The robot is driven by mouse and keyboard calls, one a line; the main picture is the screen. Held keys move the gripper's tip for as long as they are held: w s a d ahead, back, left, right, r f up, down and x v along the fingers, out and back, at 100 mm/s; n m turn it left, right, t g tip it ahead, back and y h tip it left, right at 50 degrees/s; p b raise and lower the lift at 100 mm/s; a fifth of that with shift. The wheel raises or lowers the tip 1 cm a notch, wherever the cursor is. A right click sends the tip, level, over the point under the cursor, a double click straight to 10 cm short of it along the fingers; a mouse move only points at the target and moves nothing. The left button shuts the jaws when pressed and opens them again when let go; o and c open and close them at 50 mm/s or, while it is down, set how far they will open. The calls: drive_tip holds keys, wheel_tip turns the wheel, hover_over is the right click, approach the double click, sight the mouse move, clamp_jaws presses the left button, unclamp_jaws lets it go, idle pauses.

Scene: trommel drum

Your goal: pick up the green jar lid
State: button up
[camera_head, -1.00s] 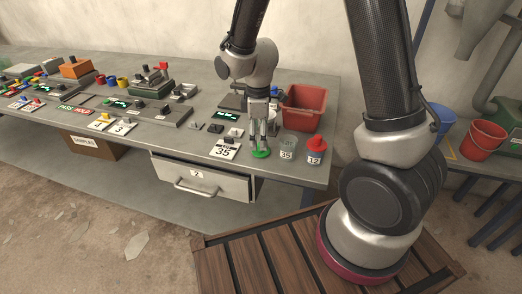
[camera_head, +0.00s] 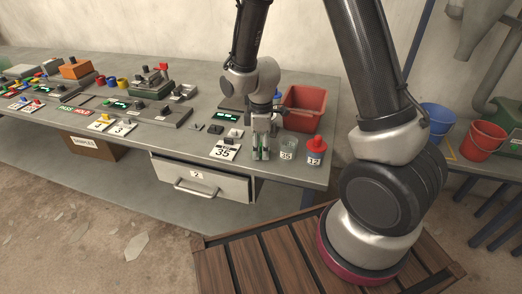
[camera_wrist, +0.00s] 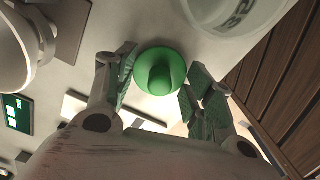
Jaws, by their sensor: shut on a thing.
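The green jar lid (camera_wrist: 160,72) shows in the wrist view as a round disc with a raised knob, between the two fingers of my gripper (camera_wrist: 160,78). My gripper is shut on it. There the lid is mostly hidden by the fingers, with only green tint showing. I cannot tell whether the lid touches the bench.
A red-topped jar marked 12 (camera_head: 316,150) stands right of the clear jar, near the bench corner. A red bin (camera_head: 304,108) is behind. A card marked 35 (camera_head: 224,151) lies to the left. An open drawer (camera_head: 199,183) juts out below the bench (camera_head: 180,143).

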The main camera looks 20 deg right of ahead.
sight(261, 144)
wheel_tip(261, 144, up, 13)
idle(0.8)
drive_tip(key=shift+d, duration=0.1)
